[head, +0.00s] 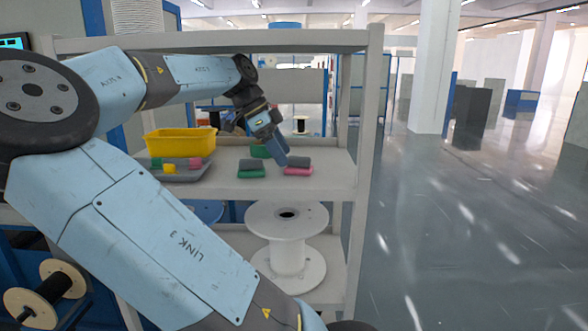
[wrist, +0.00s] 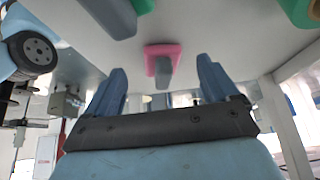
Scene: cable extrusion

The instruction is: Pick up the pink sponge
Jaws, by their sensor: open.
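The pink sponge (head: 298,171) lies on the upper shelf, with a grey layer on top, near the shelf's front edge. In the wrist view the pink sponge (wrist: 161,49) appears ahead of the fingertips, roughly centred between them. My gripper (head: 280,155) is above the shelf, just left of and close to the pink sponge. In the wrist view my gripper (wrist: 160,68) has its two blue fingers spread with nothing held. The exact gap between fingertips and sponge is hard to tell.
A green and grey sponge (head: 251,172) lies left of the pink one. A green object (head: 260,151) is behind. A yellow bin (head: 180,142) and grey tray (head: 190,174) stand at the left. A shelf post (head: 368,130) rises at the right; a white spool (head: 287,245) is below.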

